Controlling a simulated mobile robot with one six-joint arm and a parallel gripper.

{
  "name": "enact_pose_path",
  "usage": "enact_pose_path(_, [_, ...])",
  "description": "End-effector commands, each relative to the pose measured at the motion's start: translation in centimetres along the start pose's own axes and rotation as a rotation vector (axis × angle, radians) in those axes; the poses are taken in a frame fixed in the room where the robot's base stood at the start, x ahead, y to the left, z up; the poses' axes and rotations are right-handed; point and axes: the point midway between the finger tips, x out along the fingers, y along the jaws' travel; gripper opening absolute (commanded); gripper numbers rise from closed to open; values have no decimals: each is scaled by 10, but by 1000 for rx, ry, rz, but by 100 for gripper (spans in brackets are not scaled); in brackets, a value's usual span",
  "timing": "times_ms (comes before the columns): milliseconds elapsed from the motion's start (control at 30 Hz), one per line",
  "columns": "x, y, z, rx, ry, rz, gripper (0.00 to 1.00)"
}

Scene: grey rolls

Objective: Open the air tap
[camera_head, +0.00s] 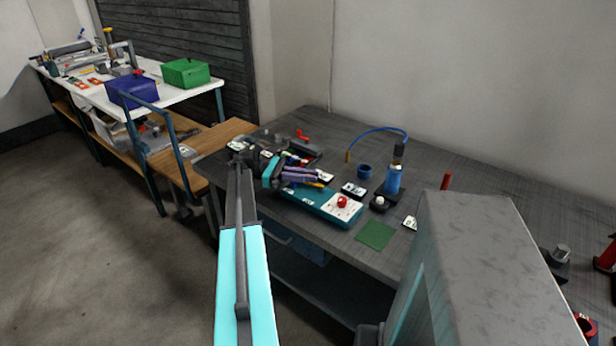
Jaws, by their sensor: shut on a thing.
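My arm reaches up from the bottom to the grey bench. My gripper (316,177) is at its end, low over the bench's left part, with its purple fingers pointing right. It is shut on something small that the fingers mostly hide. A small red lever (302,135) stands at the back left of the bench, behind my gripper and apart from it; it may be the air tap. A teal box (318,207) with a red knob (342,201) lies just in front of the fingers. I cannot tell for sure which part is the tap.
A blue cylinder (393,180) with a curved blue hose (378,129) stands right of my gripper, near a blue ring (364,171). A green mat (375,235) lies at the front edge. A red post (446,181) is further right. The bench's back right is clear.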

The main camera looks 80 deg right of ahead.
Motion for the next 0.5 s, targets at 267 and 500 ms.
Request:
enact_pose_path(267, [0,0,0,1,0,1,16])
enact_pose_path(500, [0,0,0,0,0,1,32])
